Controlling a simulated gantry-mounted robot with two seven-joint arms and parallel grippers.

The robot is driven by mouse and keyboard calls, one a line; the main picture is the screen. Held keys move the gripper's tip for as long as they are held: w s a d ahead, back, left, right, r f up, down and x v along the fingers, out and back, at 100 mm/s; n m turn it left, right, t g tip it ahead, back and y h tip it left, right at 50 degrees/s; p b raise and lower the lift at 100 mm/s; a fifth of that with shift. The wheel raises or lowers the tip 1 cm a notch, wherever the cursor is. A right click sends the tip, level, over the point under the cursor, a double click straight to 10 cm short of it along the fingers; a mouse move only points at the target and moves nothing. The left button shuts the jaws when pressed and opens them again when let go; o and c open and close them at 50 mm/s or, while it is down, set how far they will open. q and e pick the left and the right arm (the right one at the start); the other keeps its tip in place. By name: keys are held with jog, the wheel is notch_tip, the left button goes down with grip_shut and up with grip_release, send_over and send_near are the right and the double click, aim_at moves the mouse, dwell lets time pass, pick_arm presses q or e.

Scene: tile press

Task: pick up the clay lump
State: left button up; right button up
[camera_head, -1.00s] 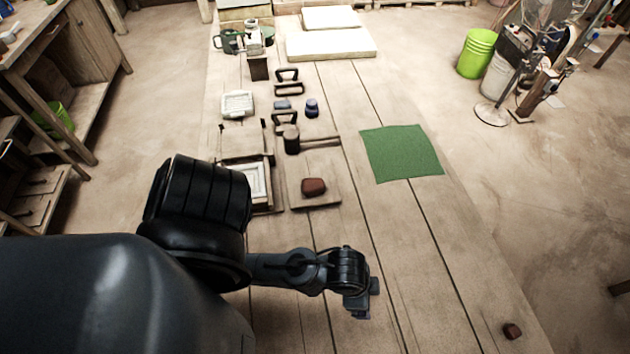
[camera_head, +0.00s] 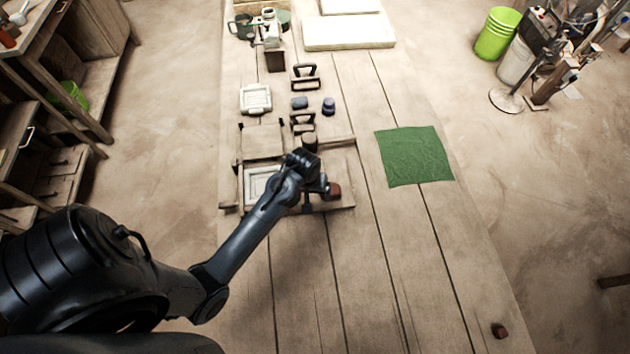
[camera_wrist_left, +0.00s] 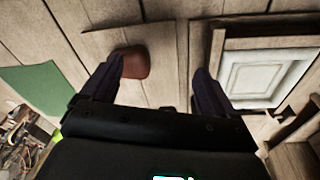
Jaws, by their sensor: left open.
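The reddish-brown clay lump (camera_head: 334,191) rests on a small wooden board (camera_head: 338,206), partly hidden by my left gripper (camera_head: 318,192). In the left wrist view the clay lump (camera_wrist_left: 137,63) shows beside the tip of the left-hand finger, toward the inner side of the jaws. My left gripper (camera_wrist_left: 158,72) is open and empty. Whether a finger touches the lump I cannot tell. My right gripper is in neither view.
A framed press mould with a pale tile (camera_head: 262,182) lies just left of the board. A green cloth (camera_head: 415,157) lies to the right. A small dark red lump (camera_head: 499,331) sits near the table's right edge. Tools and a white slab (camera_head: 350,32) stand farther back.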

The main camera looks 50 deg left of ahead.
pick_arm(q)
jog(key=w+a+r+n+h+p, duration=0.1)
jog(key=w+r+n+p, duration=0.3)
jog(key=w, duration=0.1)
jog(key=h, duration=0.1)
send_near(335, 192)
jog(key=shift+s+a+f+g, duration=0.2)
jog(key=shift+s+f+g, duration=0.2)
jog(key=shift+s+f, duration=0.25)
jog(key=shift+w+d+f+b, duration=0.1)
jog(key=shift+w+f, duration=0.1)
jog(key=shift+f, duration=0.8)
jog(key=shift+w+d+f+b, duration=0.1)
jog(key=shift+w+f+b, duration=0.1)
jog(key=shift+f, duration=0.8)
jog(key=shift+w+d+f+b, duration=0.1)
jog(key=shift+w+d+f, duration=0.1)
jog(key=shift+f, duration=0.8)
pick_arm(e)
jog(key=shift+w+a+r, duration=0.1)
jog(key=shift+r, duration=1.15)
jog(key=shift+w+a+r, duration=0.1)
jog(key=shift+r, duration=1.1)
pick_arm(q)
jog(key=c, duration=1)
jog(key=shift+r, duration=0.1)
jog(key=shift+c, duration=0.2)
